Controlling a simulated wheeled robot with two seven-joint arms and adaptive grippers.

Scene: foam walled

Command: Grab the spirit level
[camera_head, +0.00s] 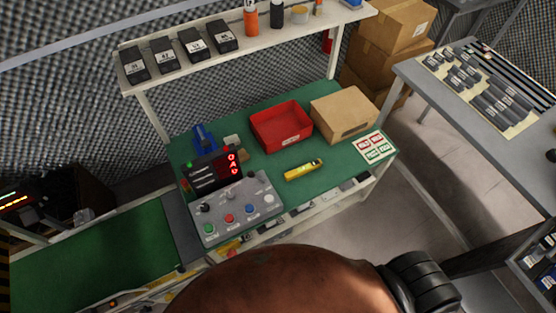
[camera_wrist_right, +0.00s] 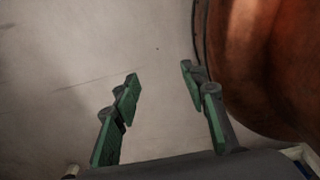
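The yellow spirit level (camera_head: 303,169) lies flat on the green top of the workbench (camera_head: 270,188), in front of the red bin and the cardboard box. It is fully in view and nothing touches it. My right gripper (camera_wrist_right: 160,82) is open and empty in the right wrist view, with bare grey floor behind its fingers. The spirit level does not show in that view. Neither gripper shows in the head view.
A red bin (camera_head: 281,127), a cardboard box (camera_head: 343,114), a grey control box with buttons (camera_head: 239,207) and a label card (camera_head: 376,147) surround the level. A shelf (camera_head: 255,42) overhangs the bench's back. A grey table (camera_head: 480,130) stands right.

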